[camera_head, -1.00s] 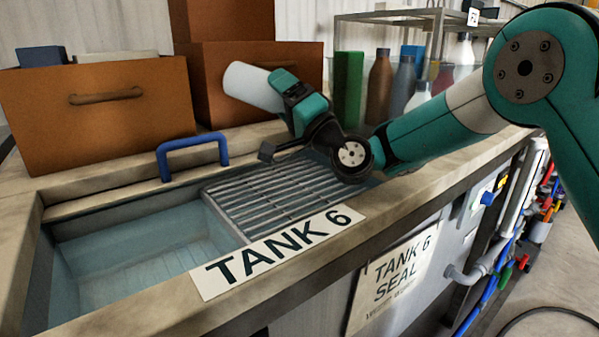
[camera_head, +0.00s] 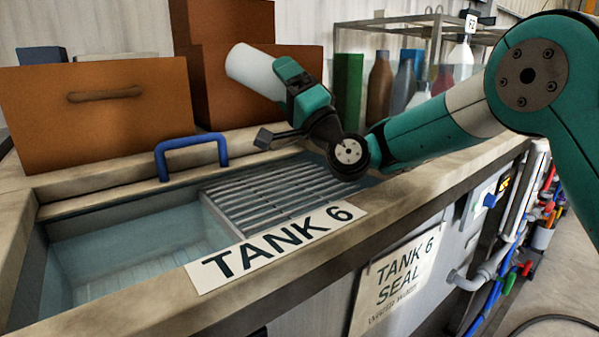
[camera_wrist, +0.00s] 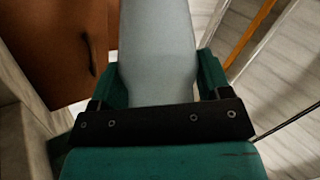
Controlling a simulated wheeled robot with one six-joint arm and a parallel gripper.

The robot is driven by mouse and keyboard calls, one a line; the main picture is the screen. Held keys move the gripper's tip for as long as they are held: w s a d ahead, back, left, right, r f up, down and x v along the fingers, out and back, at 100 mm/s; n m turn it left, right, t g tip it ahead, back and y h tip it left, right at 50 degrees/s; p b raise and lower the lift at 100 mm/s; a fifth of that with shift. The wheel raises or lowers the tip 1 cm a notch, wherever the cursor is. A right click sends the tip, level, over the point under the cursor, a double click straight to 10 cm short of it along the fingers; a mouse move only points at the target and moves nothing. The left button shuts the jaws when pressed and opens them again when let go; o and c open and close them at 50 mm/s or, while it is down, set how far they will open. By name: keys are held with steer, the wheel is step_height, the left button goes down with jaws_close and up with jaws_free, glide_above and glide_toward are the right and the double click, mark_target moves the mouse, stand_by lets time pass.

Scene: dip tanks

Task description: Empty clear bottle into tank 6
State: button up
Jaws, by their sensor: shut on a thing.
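A pale, whitish bottle (camera_head: 254,70) is held in my gripper (camera_head: 284,80) above the tank 6 area, tilted with its far end up and to the left. In the wrist view the bottle (camera_wrist: 158,50) lies between both fingers of my gripper (camera_wrist: 160,85). Its mouth and contents cannot be made out. Tank 6 (camera_head: 130,245) is an open basin with bluish water at the lower left, marked by a "TANK 6" label (camera_head: 275,245). The bottle is behind and above the slatted grate (camera_head: 275,190), to the right of the open water.
A blue handle (camera_head: 190,150) stands on the tank's back rim. Brown boxes (camera_head: 105,110) stand behind it. Several bottles, one of them brown (camera_head: 379,85), stand in a rack (camera_head: 420,28) at the back right. A "TANK 6 SEAL" sign (camera_head: 398,280) hangs on the front.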

steer(key=shift+s+d+r+m+t+b, duration=0.1)
steer(key=shift+d+r+m+t+b, duration=0.1)
steer(key=shift+m+t+b, duration=0.85)
steer(key=shift+n+g+b, duration=0.25)
steer(key=shift+n+b, duration=0.05)
steer(key=shift+n, duration=0.25)
